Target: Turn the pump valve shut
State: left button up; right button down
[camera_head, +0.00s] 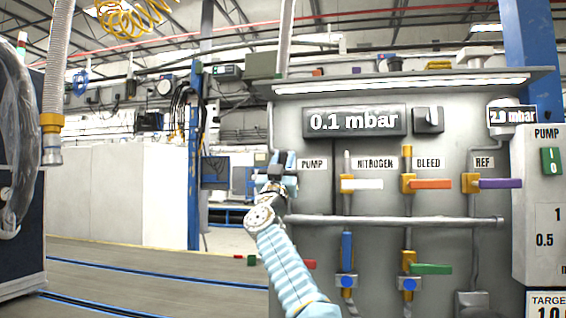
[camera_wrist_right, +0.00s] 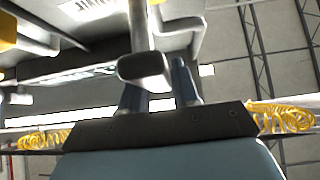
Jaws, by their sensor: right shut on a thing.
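The gauge panel (camera_head: 440,130) stands at the right in the head view. Its PUMP label (camera_head: 312,164) is just right of my right gripper (camera_head: 283,162), which is at the panel's left edge. My gripper and wrist hide most of the pump valve there, so its handle angle cannot be read in the head view. In the right wrist view, a grey square-ended handle (camera_wrist_right: 145,66) lies between the fingers of my right gripper (camera_wrist_right: 158,90), which is shut on it. The panel display (camera_head: 354,121) reads 0.1 mbar. My left gripper is out of view.
Other handles are close by: white nitrogen (camera_head: 362,184), orange bleed (camera_head: 432,184), purple ref (camera_head: 499,183), blue (camera_head: 347,246) and green (camera_head: 431,269). The floor (camera_head: 150,262) at left is open.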

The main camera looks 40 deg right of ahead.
jog(key=shift+s+d+m+g+h, duration=0.2)
jog(key=shift+m+g+h, duration=0.4)
jog(key=shift+m, duration=0.6)
jog(key=c, duration=0.9)
grip_release()
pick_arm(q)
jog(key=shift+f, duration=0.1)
pick_arm(e)
jog(key=shift+a+f, duration=0.1)
jog(key=shift+s+a+f+b, duration=0.1)
jog(key=shift+f+b, duration=0.1)
jog(key=shift+b, duration=0.2)
pick_arm(q)
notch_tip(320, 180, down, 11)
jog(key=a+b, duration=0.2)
jog(key=b, duration=0.8)
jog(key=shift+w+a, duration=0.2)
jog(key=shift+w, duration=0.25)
pick_arm(e)
jog(key=v, duration=1.3)
jog(key=shift+s+a+r, duration=0.1)
jog(key=shift+a+r, duration=0.05)
jog(key=shift+a, duration=0.1)
